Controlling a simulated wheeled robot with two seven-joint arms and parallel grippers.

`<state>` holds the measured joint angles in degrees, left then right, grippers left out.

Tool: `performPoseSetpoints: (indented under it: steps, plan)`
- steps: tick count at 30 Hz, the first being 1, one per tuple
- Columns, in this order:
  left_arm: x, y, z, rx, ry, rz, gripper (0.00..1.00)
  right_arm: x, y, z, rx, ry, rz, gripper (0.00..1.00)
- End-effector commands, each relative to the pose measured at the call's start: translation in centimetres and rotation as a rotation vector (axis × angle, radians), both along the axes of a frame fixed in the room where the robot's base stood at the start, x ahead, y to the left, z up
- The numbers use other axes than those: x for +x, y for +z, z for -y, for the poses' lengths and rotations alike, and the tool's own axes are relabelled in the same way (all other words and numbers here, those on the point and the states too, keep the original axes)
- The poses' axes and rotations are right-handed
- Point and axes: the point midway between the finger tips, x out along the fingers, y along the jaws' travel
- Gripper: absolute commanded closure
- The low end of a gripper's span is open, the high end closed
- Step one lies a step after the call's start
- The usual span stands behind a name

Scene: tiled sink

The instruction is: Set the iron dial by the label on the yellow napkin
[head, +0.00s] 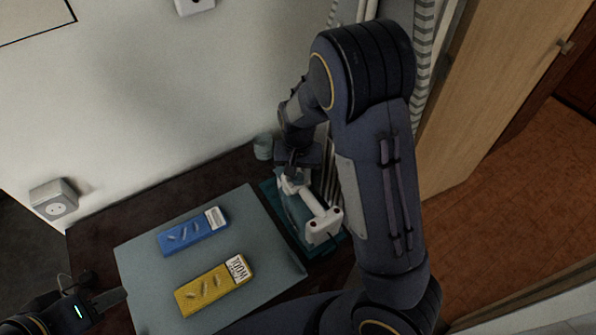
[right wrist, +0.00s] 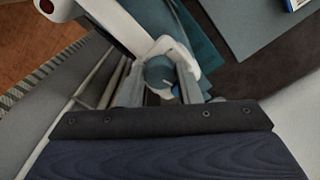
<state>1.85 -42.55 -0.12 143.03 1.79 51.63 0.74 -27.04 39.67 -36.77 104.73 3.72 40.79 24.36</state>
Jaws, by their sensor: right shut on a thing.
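The yellow napkin (head: 205,292) lies folded on a grey board, with a white label (head: 238,269) at its upper right end that appears to read "WOOL". The white and teal iron (head: 322,223) stands to the right of the board. My right gripper (head: 294,168) is at the iron's far end. In the right wrist view its fingers (right wrist: 163,90) are shut on the round blue-grey dial (right wrist: 160,70), which has a pale mark. The dial's setting is too small to read. My left gripper (head: 112,297) is at the board's lower left edge, with its jaw opening unclear.
A blue napkin (head: 182,238) with a white label lies above the yellow one on the grey board (head: 140,262). The dark table (head: 110,225) meets a wall with a socket (head: 54,201). A small grey-green cup-like object (head: 263,147) stands near the iron. A wooden door (head: 495,90) is at right.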

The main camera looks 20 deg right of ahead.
Motion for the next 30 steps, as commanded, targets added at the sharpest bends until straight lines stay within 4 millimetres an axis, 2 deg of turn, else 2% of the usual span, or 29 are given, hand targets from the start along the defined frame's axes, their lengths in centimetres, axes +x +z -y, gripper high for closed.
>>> performPoseSetpoints:
  steps: [7,20,21,25,30]
  plan:
    - [-0.01,0.25,0.00,0.000,0.000,0.000,0.64,0.11,0.12,0.04,0.000,-0.058,0.004,0.92]
    - [-0.01,0.25,0.00,0.000,0.000,0.000,0.64,0.13,0.11,0.03,0.000,-0.064,0.004,0.92]
    - [-0.01,0.25,0.00,0.000,0.000,0.000,0.64,0.13,0.11,0.03,0.000,-0.064,0.004,0.64]
    - [0.00,0.24,0.00,0.000,0.000,0.000,0.64,0.09,0.08,0.02,0.000,-0.064,0.004,0.47]
    - [0.00,0.24,0.00,0.000,0.000,0.000,0.64,0.06,0.05,0.00,0.000,-0.063,0.002,0.47]
